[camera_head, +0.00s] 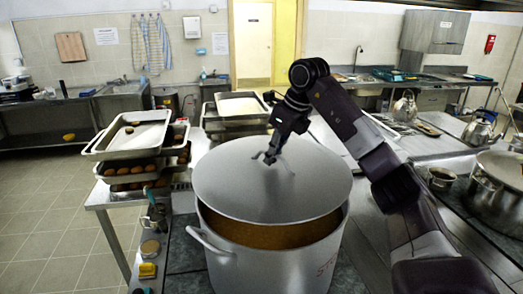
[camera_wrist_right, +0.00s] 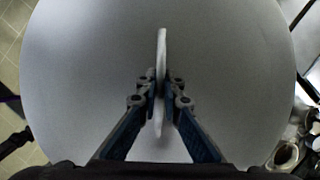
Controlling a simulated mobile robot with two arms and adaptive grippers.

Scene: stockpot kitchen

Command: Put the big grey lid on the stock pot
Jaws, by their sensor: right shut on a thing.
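The big grey lid (camera_head: 225,190) is tilted above the stock pot (camera_head: 255,265), and a gap at the front shows the brown contents (camera_head: 270,235). The lid's near edge is raised off the rim; whether its far edge touches the pot is hidden. My right gripper (camera_head: 272,158) is shut on the lid's handle (camera_head: 285,168). In the right wrist view the fingers (camera_wrist_right: 160,85) pinch the upright handle (camera_wrist_right: 161,45) from both sides, and the lid (camera_wrist_right: 230,60) fills most of the picture. My left gripper is in neither view.
Stacked trays (camera_head: 130,135) with brown food stand at the left, and more trays (camera_head: 240,105) are behind the pot. A second large pot (camera_head: 500,185), a small pot (camera_head: 441,178) and kettles (camera_head: 480,132) are at the right. A yellow sponge (camera_head: 147,270) lies left of the pot.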

